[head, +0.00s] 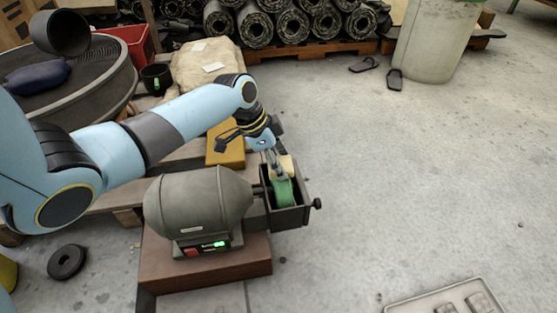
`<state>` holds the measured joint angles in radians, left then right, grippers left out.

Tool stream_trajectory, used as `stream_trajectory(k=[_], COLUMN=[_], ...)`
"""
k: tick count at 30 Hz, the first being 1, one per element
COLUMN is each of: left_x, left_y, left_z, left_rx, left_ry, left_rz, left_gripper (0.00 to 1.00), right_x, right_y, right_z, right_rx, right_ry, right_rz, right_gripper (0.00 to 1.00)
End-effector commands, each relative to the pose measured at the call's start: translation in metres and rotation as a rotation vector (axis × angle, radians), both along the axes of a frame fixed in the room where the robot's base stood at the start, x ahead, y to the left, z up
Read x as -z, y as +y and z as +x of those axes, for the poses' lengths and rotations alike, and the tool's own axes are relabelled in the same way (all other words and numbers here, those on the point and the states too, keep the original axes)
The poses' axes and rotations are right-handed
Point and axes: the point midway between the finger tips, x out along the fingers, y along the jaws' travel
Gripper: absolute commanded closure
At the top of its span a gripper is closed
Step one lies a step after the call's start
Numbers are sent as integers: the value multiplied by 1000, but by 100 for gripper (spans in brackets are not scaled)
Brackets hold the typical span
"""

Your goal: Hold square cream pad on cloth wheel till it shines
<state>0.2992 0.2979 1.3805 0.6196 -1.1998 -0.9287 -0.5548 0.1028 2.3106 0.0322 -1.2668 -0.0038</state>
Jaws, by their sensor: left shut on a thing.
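The polishing machine (200,204) is a grey motor on a brown block, with a lit green indicator and a red switch on its front. Its wheel (284,190) shows green inside an open dark housing (292,215) at the machine's right end. My left gripper (273,160) points down over the housing and is shut on the square cream pad (288,165). The pad is at the top of the wheel and looks in contact with it, though the fingers partly hide this. My right gripper is not in view.
A yellow block (226,146) lies behind the machine. A round dark table (70,80) holds a dark pot and a blue item at upper left. Rolled sheets (255,27) line the back on a pallet. A tray (450,302) sits at lower right. The right floor is mostly clear.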

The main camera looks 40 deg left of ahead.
Motion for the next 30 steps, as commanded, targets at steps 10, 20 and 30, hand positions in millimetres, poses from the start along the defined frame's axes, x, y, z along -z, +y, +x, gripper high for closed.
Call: stream_trajectory(k=[10, 20, 30], left_x=[4, 3, 3], left_y=[5, 4, 1], left_z=[-1, -1, -4], left_rx=[-2, -2, -2], left_ry=[3, -1, -1], left_rz=[13, 14, 14], left_gripper=[79, 79, 79], right_x=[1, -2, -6], right_y=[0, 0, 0], right_z=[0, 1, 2], right_rx=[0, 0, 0], right_ry=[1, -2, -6], right_rz=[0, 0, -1], right_gripper=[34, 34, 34])
